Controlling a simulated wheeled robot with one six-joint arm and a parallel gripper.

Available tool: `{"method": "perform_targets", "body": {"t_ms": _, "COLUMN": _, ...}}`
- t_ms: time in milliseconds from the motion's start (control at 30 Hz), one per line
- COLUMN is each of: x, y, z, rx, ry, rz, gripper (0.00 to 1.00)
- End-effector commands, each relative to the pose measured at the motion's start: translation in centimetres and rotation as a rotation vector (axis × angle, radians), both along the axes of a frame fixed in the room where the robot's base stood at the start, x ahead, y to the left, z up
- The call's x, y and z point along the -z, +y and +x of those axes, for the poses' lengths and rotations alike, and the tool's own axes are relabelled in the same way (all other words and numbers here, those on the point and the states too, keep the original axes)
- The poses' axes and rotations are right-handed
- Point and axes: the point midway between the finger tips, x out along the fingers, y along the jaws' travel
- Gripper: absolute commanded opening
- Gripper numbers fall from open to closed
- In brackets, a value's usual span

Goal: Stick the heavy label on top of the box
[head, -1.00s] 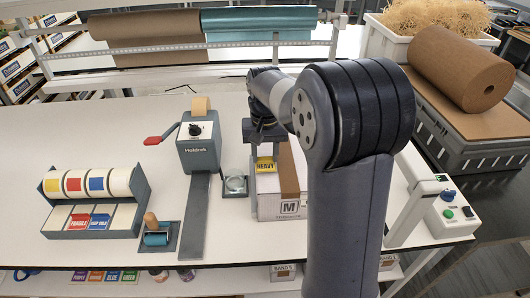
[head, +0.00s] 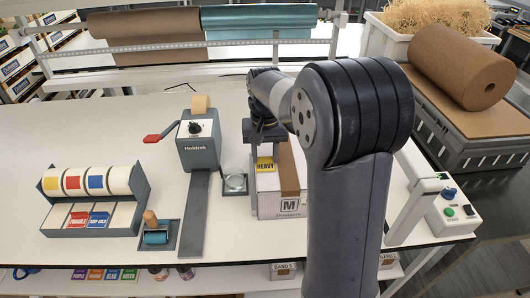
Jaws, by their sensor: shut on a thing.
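The box (head: 268,200) is a white carton marked M with a brown tape strip along its top, standing at the middle of the table. It is partly hidden behind my arm. The yellow heavy label (head: 265,164) is at the left part of the box's top, just below my gripper (head: 264,143). My gripper points down and is shut on the label; its fingertips are hard to make out. I cannot tell whether the label touches the box top.
A label dispenser (head: 140,187) with several rolls stands at the left. A tape machine (head: 198,155), a small round glass-like dish (head: 234,183) and a roller (head: 155,236) lie left of the box. A post with a button box (head: 452,212) stands at the right.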

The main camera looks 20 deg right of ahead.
Motion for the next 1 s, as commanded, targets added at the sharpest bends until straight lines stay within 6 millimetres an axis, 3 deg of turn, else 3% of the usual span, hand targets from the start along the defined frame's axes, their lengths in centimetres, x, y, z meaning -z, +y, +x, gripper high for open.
{"method": "perform_targets", "body": {"t_ms": 67, "x": 0.0, "y": 0.0, "z": 0.0, "rx": 0.000, "ry": 0.001, "rz": 0.000, "gripper": 0.17}}
{"method": "perform_targets", "body": {"t_ms": 100, "x": 0.0, "y": 0.0, "z": 0.0, "rx": 0.000, "ry": 0.001, "rz": 0.000, "gripper": 0.39}}
{"method": "perform_targets", "body": {"t_ms": 400, "x": 0.0, "y": 0.0, "z": 0.0, "rx": 0.000, "ry": 0.001, "rz": -0.001, "gripper": 0.63}}
{"method": "perform_targets", "body": {"t_ms": 733, "x": -0.2, "y": 0.0, "z": 0.0, "rx": 0.000, "ry": 0.002, "rz": -0.001, "gripper": 0.63}}
{"method": "perform_targets", "body": {"t_ms": 1000, "x": -1.8, "y": 0.0, "z": 0.0, "rx": 0.000, "ry": 0.001, "rz": 0.000, "gripper": 0.63}}
